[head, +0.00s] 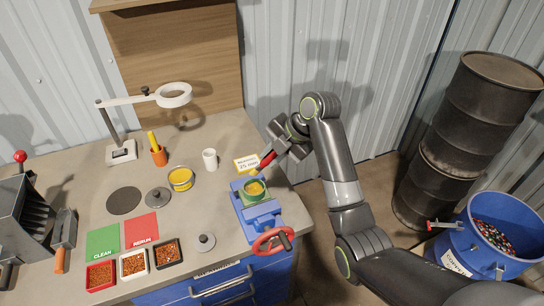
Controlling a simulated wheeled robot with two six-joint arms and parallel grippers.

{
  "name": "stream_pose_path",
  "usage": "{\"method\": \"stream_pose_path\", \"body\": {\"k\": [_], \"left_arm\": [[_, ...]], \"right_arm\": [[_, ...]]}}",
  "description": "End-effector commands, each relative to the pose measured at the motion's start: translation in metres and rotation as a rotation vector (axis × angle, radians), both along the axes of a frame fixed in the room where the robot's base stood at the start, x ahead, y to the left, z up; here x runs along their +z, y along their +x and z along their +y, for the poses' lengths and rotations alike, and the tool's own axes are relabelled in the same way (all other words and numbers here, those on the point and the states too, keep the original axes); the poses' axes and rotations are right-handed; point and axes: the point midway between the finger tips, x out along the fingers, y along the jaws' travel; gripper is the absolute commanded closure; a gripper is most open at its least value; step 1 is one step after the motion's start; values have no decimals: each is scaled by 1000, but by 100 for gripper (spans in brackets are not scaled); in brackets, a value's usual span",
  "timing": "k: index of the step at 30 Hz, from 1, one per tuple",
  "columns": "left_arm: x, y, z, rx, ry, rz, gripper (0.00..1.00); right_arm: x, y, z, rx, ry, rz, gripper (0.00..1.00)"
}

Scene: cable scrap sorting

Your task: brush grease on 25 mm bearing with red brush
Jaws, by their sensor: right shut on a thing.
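My right gripper (278,153) is shut on the red brush (267,160), above the back of the blue vise (262,217). A yellow sign reading "bearing 25 mm" (246,163) stands just behind. An open yellow tin (181,178) sits to the left, with a grey lid (158,197) near it. My left gripper is not in view.
A white cup (210,159), an orange holder (159,156) and a magnifier lamp (174,95) stand at the back. Green (102,241) and red (141,230) mats and small trays of granules (133,264) lie in front. Dark drums and a blue bin (467,244) stand right of the bench.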

Motion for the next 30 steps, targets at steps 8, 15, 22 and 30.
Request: {"method": "stream_pose_path", "body": {"k": [8,15,22,30], "left_arm": [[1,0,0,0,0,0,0],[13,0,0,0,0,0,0],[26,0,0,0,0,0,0],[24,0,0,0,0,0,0]], "right_arm": [[2,0,0,0,0,0,100],[16,0,0,1,0,0,100],[34,0,0,1,0,0,100],[32,0,0,0,0,0,100]]}}
